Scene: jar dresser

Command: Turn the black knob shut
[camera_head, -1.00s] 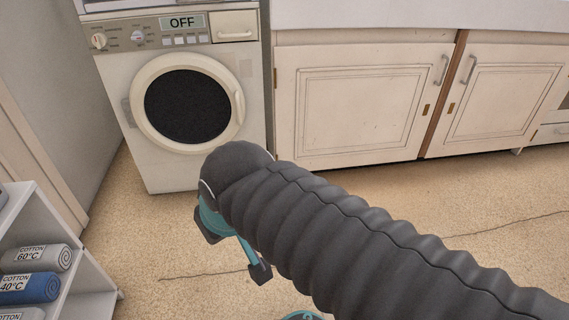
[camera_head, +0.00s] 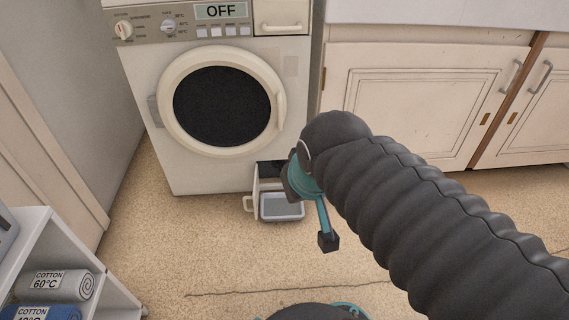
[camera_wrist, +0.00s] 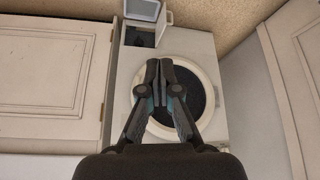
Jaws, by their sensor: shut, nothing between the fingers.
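The white washing machine (camera_head: 150,120) stands ahead, its round door shut and its display reading OFF. Low at its right corner a small hatch is open, its flap (camera_head: 255,190) with a handle swung out. A dark patch (camera_head: 268,169) shows in the opening; I cannot make out the black knob's shape or position. A grey tray (camera_head: 283,207) lies on the floor before the opening. The tray (camera_wrist: 143,10) and the open flap (camera_wrist: 165,17) also show in the wrist view, upside down. My gripper (camera_wrist: 160,68) is shut and empty, apart from the hatch.
White cupboards (camera_head: 430,100) stand right of the machine. A shelf with rolled towels (camera_head: 55,286) is at the lower left. A wall or panel (camera_head: 70,90) rises left of the machine.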

